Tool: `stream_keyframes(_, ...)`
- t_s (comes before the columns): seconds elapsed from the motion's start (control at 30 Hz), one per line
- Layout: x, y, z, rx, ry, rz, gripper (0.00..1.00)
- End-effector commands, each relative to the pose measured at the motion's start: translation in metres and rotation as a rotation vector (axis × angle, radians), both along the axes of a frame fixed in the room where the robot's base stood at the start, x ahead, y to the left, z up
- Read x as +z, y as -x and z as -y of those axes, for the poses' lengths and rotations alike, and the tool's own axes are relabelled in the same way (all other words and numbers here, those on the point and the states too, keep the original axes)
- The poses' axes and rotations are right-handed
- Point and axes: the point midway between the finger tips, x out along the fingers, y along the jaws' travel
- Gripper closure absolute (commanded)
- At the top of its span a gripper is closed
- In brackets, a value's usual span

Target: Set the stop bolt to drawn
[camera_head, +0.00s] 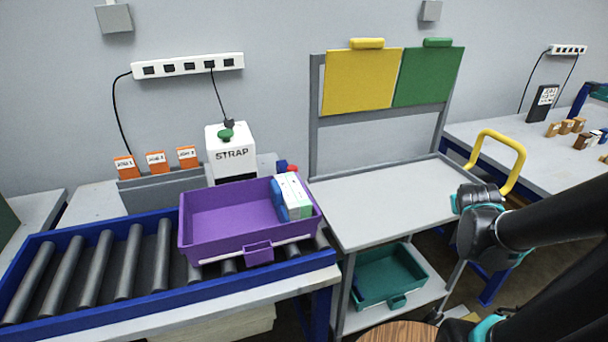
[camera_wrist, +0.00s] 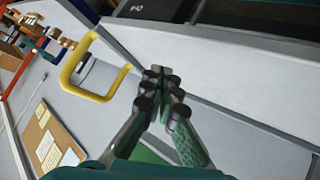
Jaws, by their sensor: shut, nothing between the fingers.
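No part is plainly recognisable as the stop bolt. A small red and blue fitting (camera_head: 287,168) shows in the head view behind the purple crate (camera_head: 214,246), beside the strap machine (camera_head: 230,151); it is too small to tell whether it is the bolt or how it is set. The crate sits on the roller conveyor (camera_head: 165,288). My gripper (camera_wrist: 160,76) is shut and empty in the wrist view, its fingertips over a pale surface near the cart's yellow handle. In the head view my gripper (camera_head: 474,203) is at the right, by the cart; its fingertips are not clear there.
A cart with a grey top (camera_head: 385,200), yellow handle (camera_head: 505,152) and upright yellow (camera_head: 361,82) and green (camera_head: 429,77) panels stands right of the conveyor. A teal bin (camera_head: 385,279) is on its lower shelf. The cart top is clear.

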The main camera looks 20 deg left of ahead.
Motion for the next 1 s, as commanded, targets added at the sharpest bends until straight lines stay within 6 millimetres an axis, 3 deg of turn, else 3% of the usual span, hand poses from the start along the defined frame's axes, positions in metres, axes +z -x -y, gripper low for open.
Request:
stream_keyframes(0.03, 0.016, -0.023, -0.004, 0.033, 0.042, 0.071, 1.00)
stream_keyframes(0.2, 0.071, -0.087, -0.029, 0.172, 0.188, 0.325, 1.00)
stream_keyframes(0.37, 0.116, -0.130, -0.073, 0.339, 0.316, 0.550, 1.00)
stream_keyframes(0.5, 0.142, -0.151, -0.125, 0.513, 0.415, 0.733, 1.00)
stream_keyframes(0.63, 0.153, -0.157, -0.179, 0.695, 0.494, 0.890, 1.00)
stream_keyframes(0.77, 0.148, -0.150, -0.235, 0.899, 0.558, 1.031, 1.00)
stream_keyframes(0.87, 0.134, -0.137, -0.275, 1.067, 0.596, 1.127, 1.00)
stream_keyframes(1.0, 0.099, -0.109, -0.325, 1.322, 0.628, 1.241, 1.00)
